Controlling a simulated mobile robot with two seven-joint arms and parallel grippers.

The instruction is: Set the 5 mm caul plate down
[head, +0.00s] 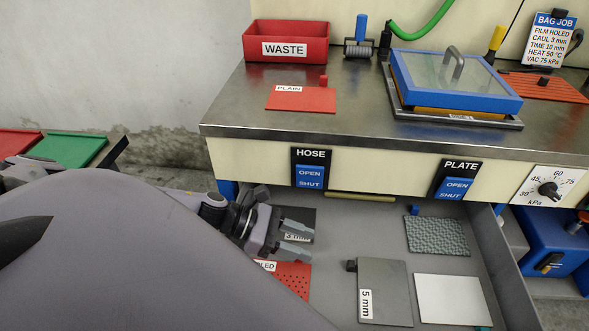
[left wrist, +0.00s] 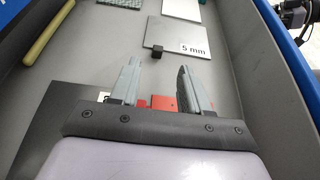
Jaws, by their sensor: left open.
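The 5 mm caul plate (head: 388,290) is a grey plate with a white "5 mm" label and a small black block at its edge. It lies flat on the drawer floor. In the left wrist view the plate (left wrist: 172,33) lies beyond my fingertips. My left gripper (head: 300,239) is open over the drawer, left of the plate and apart from it. Its spread fingers in the left wrist view (left wrist: 158,72) have nothing held between them. The gripper partly covers a dark plate (head: 302,214) labelled 3 mm. My right gripper is not in view.
The open drawer (head: 492,262) also holds a red holed sheet (head: 292,279), a white sheet (head: 449,300) and a grey woven sheet (head: 436,236). The steel bench (head: 358,118) above carries a red waste bin (head: 288,32), a red plain sheet (head: 300,100) and a blue-framed press lid (head: 455,104).

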